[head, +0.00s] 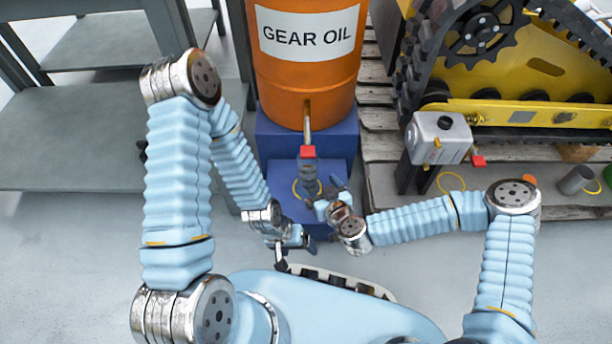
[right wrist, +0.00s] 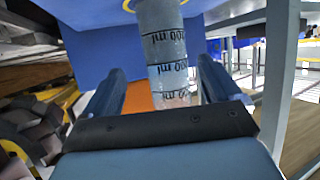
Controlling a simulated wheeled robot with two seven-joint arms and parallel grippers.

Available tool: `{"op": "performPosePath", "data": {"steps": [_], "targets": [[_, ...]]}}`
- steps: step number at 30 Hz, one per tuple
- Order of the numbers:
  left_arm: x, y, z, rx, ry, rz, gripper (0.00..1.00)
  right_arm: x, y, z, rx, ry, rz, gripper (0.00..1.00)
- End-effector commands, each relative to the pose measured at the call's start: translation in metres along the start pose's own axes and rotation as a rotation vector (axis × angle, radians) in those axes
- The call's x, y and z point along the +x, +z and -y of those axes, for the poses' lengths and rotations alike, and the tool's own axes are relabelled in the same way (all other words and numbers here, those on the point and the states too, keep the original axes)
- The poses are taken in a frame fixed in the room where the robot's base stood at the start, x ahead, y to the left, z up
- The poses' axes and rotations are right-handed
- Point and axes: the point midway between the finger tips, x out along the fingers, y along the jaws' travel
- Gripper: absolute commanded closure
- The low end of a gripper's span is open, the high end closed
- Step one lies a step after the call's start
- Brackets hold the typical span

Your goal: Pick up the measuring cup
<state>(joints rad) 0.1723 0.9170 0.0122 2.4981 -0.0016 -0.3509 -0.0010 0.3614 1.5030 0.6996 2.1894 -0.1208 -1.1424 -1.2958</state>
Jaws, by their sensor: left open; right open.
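The measuring cup (head: 308,178) stands on the blue step under the drum's red-handled tap (head: 308,152). In the right wrist view the clear cup (right wrist: 165,50) shows black ml marks, and that picture appears upside down. My right gripper (head: 324,193) is open at the cup, with one finger on each side of it in the right wrist view. I cannot tell whether either finger touches it. My left gripper (head: 296,255) is open and empty, lower and nearer to me, in front of the step.
An orange gear oil drum (head: 304,80) stands on a blue stand (head: 340,140) behind the cup. A wooden pallet (head: 380,120) with a yellow tracked machine (head: 560,115), a grey box (head: 438,138) and a grey cup (head: 574,181) is at the right. A grey shelf (head: 80,140) is at the left.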

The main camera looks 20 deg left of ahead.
Motion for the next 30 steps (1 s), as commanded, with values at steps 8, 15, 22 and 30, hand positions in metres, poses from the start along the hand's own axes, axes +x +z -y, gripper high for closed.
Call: {"op": "performPosePath", "data": {"steps": [8,15,22,30], "targets": [[0.009,0.000,0.003,0.000,0.000,-0.002,0.21,0.030,0.002,0.002,0.003,-0.001,0.001,0.09],[0.021,-0.001,0.008,-0.001,0.000,-0.005,0.21,0.067,0.003,0.007,0.004,0.000,0.003,0.09],[0.022,-0.001,0.008,-0.001,-0.001,-0.007,0.21,0.075,0.000,0.007,0.001,-0.002,0.003,0.09],[0.022,-0.001,0.008,-0.001,-0.001,-0.007,0.21,0.075,0.000,0.007,0.001,-0.001,0.002,0.37]]}}
